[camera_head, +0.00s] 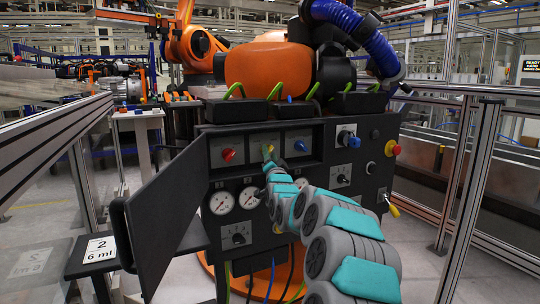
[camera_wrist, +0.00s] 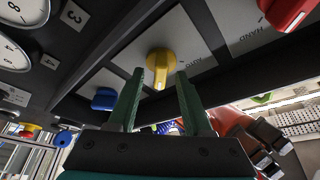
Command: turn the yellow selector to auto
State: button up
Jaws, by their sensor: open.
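The yellow selector (camera_wrist: 161,62) is a round knob with a raised grip on a pale plate in the drive unit's upper recess. In the wrist view its grip points toward the bottom of the picture, between my fingers. Small lettering beside it to the right seems to read AUTO. My gripper (camera_wrist: 162,80) is open, with one green finger on each side of the selector and a gap showing; contact cannot be told. In the head view my gripper (camera_head: 269,160) is at the middle of the recess, and the yellow selector (camera_head: 268,149) is partly hidden behind it.
A red selector (camera_head: 228,155) and a blue one (camera_head: 300,146) flank the yellow selector. Gauges (camera_head: 221,202) and a black rotary switch (camera_head: 236,236) sit below. An open panel door (camera_head: 165,215) stands out at the left. A red button (camera_head: 392,148) is at the right.

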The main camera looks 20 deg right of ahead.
grip_shut()
dwell(0.5)
